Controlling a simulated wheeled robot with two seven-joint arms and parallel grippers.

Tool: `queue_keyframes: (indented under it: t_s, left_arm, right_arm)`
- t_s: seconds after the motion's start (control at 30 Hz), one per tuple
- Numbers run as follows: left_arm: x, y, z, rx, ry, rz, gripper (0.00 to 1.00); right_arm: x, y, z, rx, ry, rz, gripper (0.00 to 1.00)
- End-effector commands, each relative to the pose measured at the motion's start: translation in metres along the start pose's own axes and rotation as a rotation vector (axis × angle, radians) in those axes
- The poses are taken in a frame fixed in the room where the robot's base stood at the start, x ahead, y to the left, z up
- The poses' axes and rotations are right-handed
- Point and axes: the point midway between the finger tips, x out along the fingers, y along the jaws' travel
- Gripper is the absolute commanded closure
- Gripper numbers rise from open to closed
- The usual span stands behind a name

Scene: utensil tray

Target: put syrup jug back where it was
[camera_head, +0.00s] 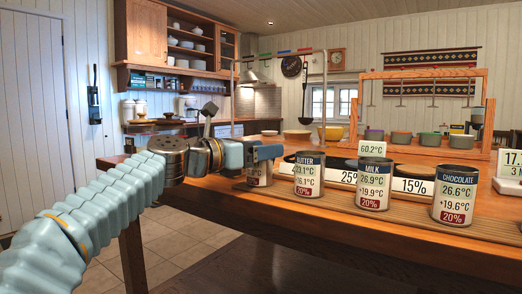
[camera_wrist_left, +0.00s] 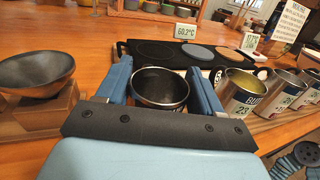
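My left gripper (camera_head: 268,152) reaches in from the left over the near edge of the counter. A metal can-shaped jug (camera_head: 259,172) is under it at the left end of the jug row, its label mostly hidden. I take it for the syrup jug. In the left wrist view its dark open top (camera_wrist_left: 160,87) is between the two blue fingers of my left gripper (camera_wrist_left: 161,82). Both fingers lie close against its sides, so the gripper looks shut on it. The jug looks upright, near the wooden strip's level; any small gap below is unclear. My right gripper is in neither view.
The butter (camera_head: 308,175), milk (camera_head: 374,184) and chocolate (camera_head: 454,194) jugs stand right of it on the wooden strip. A black hob (camera_wrist_left: 150,48) and a 60.2°C sign (camera_head: 372,148) are behind. A dark bowl (camera_wrist_left: 36,72) stands on the left in the wrist view.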

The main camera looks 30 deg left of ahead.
Motion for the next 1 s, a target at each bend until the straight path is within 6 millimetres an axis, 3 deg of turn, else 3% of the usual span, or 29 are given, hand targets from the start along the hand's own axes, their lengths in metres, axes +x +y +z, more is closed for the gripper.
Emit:
queue_keyframes:
  t_s: [0.03,0.13,0.47,1.0]
  left_arm:
    - [0.000,0.000,0.001,0.000,0.000,0.000,0.25]
    - [0.000,0.000,0.001,0.000,0.000,0.000,0.12]
    - [-0.001,0.000,0.005,0.000,-0.001,0.000,0.12]
    - [-0.107,0.000,0.004,0.001,-0.002,0.002,0.12]
  right_arm:
    - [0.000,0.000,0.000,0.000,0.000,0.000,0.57]
    - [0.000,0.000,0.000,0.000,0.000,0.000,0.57]
    - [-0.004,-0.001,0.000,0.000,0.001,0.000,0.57]
    - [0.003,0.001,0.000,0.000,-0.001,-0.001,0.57]
